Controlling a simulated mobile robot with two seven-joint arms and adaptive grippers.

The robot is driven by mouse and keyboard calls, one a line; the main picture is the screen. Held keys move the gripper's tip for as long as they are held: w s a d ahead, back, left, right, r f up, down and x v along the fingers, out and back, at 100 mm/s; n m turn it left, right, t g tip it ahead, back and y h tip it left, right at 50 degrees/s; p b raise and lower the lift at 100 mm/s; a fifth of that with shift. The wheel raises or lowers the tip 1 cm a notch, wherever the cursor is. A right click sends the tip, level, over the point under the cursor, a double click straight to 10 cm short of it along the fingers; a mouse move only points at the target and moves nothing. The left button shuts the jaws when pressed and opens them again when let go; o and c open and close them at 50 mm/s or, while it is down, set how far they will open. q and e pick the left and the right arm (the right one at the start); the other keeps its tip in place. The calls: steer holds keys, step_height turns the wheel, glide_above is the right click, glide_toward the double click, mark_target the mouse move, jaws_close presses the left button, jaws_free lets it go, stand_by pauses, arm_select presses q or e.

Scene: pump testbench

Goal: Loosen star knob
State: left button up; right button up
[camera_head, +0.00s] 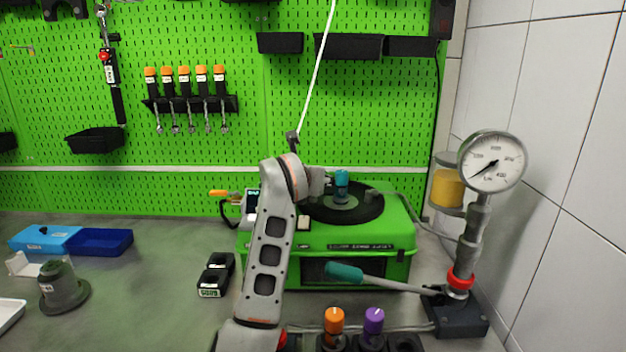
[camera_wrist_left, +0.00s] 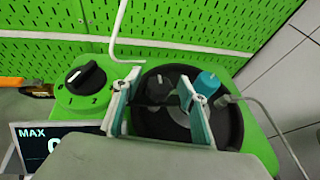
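The black star knob (camera_wrist_left: 160,88) shows in the left wrist view above the round black plate on top of the green machine (camera_head: 405,245). My left gripper (camera_wrist_left: 158,106) is open, with its two teal-lined fingers on either side of the knob. Gaps seem to show between fingers and knob; contact cannot be told. In the head view my left gripper (camera_head: 318,183) is over the black plate (camera_head: 365,208), partly hidden by its own wrist, and the star knob cannot be made out. My right gripper is in neither view.
A blue fitting (camera_head: 341,180) stands just right of my left gripper. A black dial (camera_wrist_left: 86,78) is on the machine's left. A pressure gauge (camera_head: 491,162) and a teal-handled lever (camera_head: 346,273) stand at the right. Orange (camera_head: 334,320) and purple (camera_head: 373,320) knobs are in front.

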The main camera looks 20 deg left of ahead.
arm_select(q)
steer(key=v, duration=1.2)
stand_by(0.5)
